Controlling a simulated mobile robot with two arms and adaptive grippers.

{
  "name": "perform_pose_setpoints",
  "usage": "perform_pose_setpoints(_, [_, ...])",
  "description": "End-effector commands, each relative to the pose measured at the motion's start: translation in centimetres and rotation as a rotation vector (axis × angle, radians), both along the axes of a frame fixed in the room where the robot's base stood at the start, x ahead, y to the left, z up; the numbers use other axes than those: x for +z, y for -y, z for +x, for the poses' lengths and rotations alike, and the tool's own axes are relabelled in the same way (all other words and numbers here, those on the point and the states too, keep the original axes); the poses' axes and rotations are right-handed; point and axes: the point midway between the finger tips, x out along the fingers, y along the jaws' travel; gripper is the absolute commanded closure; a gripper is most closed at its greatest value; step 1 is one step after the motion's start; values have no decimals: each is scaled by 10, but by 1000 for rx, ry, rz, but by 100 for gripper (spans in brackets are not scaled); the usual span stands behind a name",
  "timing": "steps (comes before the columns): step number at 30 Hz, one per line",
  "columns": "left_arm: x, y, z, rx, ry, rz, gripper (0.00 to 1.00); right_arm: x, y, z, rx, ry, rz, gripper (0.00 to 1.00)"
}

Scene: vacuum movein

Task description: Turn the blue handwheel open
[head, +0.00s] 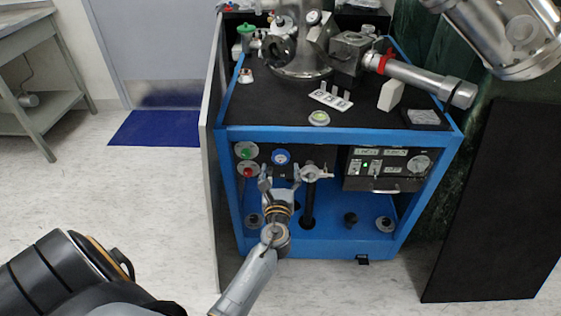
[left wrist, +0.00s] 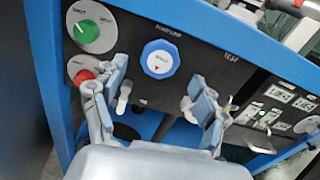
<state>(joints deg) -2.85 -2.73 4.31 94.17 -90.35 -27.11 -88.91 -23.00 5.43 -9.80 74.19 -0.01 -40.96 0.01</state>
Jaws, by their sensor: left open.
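The blue handwheel (head: 281,157) is a round scalloped knob with a white face, on the dark front panel of the blue-framed cart. In the left wrist view the handwheel (left wrist: 160,59) shows whole, with a small red mark on its face. My left gripper (head: 280,183) is open and empty, just below and in front of the handwheel in the head view. In the left wrist view its two fingers (left wrist: 152,92) stand apart below the wheel, one to each side, and do not appear to touch it. My right gripper is not in view.
A green knob (head: 246,150) and a red knob (head: 248,168) sit left of the handwheel. A control unit (head: 387,168) with a gauge is at the right. The cart's blue frame (head: 340,134) borders the opening. Metal vacuum parts (head: 299,66) stand on top.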

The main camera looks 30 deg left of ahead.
Motion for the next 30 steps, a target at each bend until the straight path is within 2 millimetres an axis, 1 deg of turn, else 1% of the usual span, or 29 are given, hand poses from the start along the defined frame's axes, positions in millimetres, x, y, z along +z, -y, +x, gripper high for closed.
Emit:
perform_pose_setpoints(1, [1,-5,8,0,2,1,27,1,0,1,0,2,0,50])
perform_pose_setpoints(3, [0,-10,17,0,1,1,27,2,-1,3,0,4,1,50])
perform_pose_setpoints(7, [0,-17,28,-1,1,0,27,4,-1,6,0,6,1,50])
perform_pose_setpoints(11, [0,-20,33,-1,0,-1,27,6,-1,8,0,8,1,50])
perform_pose_setpoints(18, [0,-20,33,-1,0,-1,27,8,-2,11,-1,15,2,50])
perform_pose_setpoints(19, [0,-20,33,-1,0,-1,29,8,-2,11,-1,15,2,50])
perform_pose_setpoints(20, [0,-20,33,-1,1,-1,35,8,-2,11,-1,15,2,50])
perform_pose_setpoints(21, [0,-20,33,-1,1,-1,43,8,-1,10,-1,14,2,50])
perform_pose_setpoints(23, [0,-20,33,-1,1,-1,56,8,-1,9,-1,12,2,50])
perform_pose_setpoints(24, [0,-20,33,-1,1,-1,64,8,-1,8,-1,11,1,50])
perform_pose_setpoints(27, [0,-20,33,-1,1,-1,81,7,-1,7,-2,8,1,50])
perform_pose_setpoints(30, [0,-20,33,-1,1,-2,82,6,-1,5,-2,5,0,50])
